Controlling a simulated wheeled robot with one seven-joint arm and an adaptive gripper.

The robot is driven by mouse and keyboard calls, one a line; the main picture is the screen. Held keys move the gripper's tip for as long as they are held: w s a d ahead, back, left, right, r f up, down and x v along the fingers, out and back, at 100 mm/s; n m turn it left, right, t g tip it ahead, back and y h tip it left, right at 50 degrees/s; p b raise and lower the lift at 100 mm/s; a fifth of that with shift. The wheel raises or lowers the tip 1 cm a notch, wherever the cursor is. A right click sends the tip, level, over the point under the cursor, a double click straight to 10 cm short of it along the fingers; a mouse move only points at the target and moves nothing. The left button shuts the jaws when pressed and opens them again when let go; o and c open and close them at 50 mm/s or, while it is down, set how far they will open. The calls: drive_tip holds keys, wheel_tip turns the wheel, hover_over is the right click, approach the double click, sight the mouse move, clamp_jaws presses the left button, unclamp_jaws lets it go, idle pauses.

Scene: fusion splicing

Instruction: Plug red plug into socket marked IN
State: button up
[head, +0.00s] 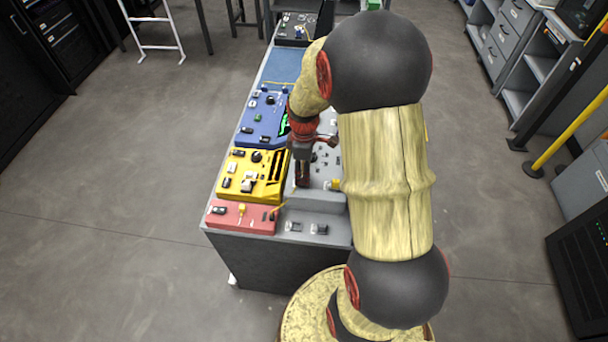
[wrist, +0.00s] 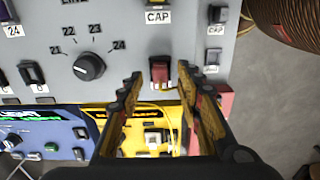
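A small red plug (wrist: 160,70) with a dark front sits at the grey panel (wrist: 205,20), below a label reading CAP. A thin yellow cable (wrist: 172,106) runs near it over the yellow unit. My gripper (wrist: 160,79) is open in the wrist view, with one finger on each side of the plug and a gap to both. In the head view my gripper (head: 302,178) points down over the grey panel, beside the yellow unit. I cannot read a socket marked IN in either view. My arm hides much of the panel in the head view.
A blue unit (head: 254,128), a yellow unit (head: 238,186) and a red unit (head: 232,220) line the bench's left side. A knob (wrist: 90,66) marked 21 to 24 and several switches stand on the panel.

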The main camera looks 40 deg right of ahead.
wheel_tip(320, 180, up, 11)
drive_tip(key=shift+f, duration=0.2)
idle(0.5)
drive_tip(key=s+a+r+m+t, duration=0.2)
drive_tip(key=s+a+r+m, duration=0.2)
drive_tip(key=s+a+r, duration=0.3)
drive_tip(key=s+a+r+m+t, duration=0.3)
drive_tip(key=s+a+r, duration=0.3)
drive_tip(key=a, duration=0.7)
wheel_tip(320, 180, up, 2)
drive_tip(key=shift+s+a+r+m+t, duration=0.1)
drive_tip(key=shift+s+a+m+t, duration=0.25)
drive_tip(key=shift+m, duration=0.35)
